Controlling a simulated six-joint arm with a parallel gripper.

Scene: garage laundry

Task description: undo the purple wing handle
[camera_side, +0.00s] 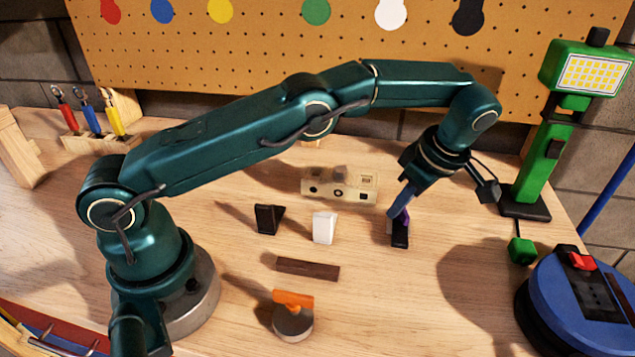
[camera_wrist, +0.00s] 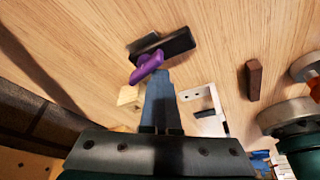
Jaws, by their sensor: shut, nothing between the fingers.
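The purple wing handle (camera_wrist: 147,66) sits on a black block (camera_wrist: 176,45) in the wrist view, lying slantwise near its lower left side. In the side view only a small part of the purple handle (camera_side: 405,215) shows beside my fingers, with the black block (camera_side: 400,238) standing on the bench below it. My gripper (camera_side: 392,220) reaches down at the block, its fingers shut together and empty. In the wrist view my gripper's tips (camera_wrist: 158,74) are right by the handle's lower edge. I cannot tell whether they touch it.
A beige block with holes (camera_side: 350,186), a black wedge (camera_side: 268,219) and a white piece (camera_side: 324,228) stand left of my gripper. A brown bar (camera_side: 307,268) and an orange handle (camera_side: 292,299) are nearer the front. A green lamp (camera_side: 545,150) and blue machine (camera_side: 570,310) stand right.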

